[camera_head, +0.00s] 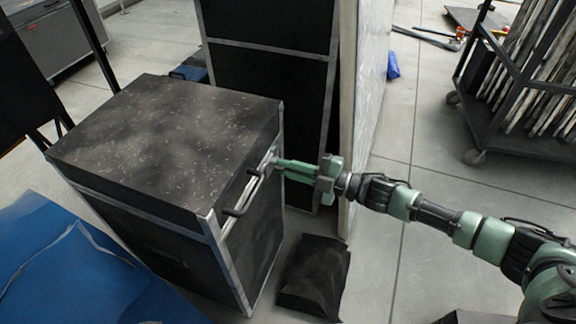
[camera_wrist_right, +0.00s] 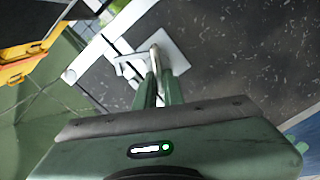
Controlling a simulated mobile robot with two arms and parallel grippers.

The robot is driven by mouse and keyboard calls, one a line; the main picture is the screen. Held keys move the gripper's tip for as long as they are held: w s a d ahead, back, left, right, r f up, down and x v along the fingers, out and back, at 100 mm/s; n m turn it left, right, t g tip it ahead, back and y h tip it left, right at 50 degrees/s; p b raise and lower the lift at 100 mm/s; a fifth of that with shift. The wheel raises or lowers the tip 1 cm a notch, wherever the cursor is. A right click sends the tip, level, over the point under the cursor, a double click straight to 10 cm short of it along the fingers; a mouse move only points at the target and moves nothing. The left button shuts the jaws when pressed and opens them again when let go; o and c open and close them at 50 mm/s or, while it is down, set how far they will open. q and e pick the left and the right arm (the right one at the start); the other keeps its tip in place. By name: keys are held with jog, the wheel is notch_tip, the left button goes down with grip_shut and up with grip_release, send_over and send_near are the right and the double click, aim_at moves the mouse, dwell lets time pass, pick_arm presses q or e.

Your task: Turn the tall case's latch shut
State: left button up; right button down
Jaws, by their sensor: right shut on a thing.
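A black case (camera_head: 165,140) with a speckled top and silver edging stands at left centre. Its latch (camera_head: 271,156) is a small silver piece on the upper edge of the right-hand side, near the far corner. My right gripper (camera_head: 279,164) reaches in from the right and is shut on the latch. In the right wrist view the fingers (camera_wrist_right: 158,88) close around a pale metal lever, with the silver latch plate (camera_wrist_right: 172,52) just beyond. The fingers hide part of the latch, so its exact angle is hard to tell. My left gripper is out of view.
A taller black case (camera_head: 268,75) and a pale upright panel (camera_head: 365,90) stand close behind. A black bag (camera_head: 313,277) lies on the floor beside the case. Blue sheeting (camera_head: 70,265) lies front left. A loaded cart (camera_head: 520,85) stands back right.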

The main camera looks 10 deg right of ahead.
jog(key=n, duration=0.2)
jog(key=shift+s+f+n+b, duration=0.1)
jog(key=shift+f+n+b, duration=0.2)
jog(key=shift+n, duration=0.1)
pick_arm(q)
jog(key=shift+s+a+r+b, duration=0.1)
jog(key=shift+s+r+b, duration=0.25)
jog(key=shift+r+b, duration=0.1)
pick_arm(e)
jog(key=shift+a+f+n, duration=0.1)
jog(key=shift+n, duration=1.4)
jog(key=c, duration=1.5)
grip_release()
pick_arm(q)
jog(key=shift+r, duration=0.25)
pick_arm(e)
jog(key=v, duration=0.7)
jog(key=shift+s+d, duration=0.25)
jog(key=shift+d, duration=0.1)
jog(key=shift+a, duration=0.1)
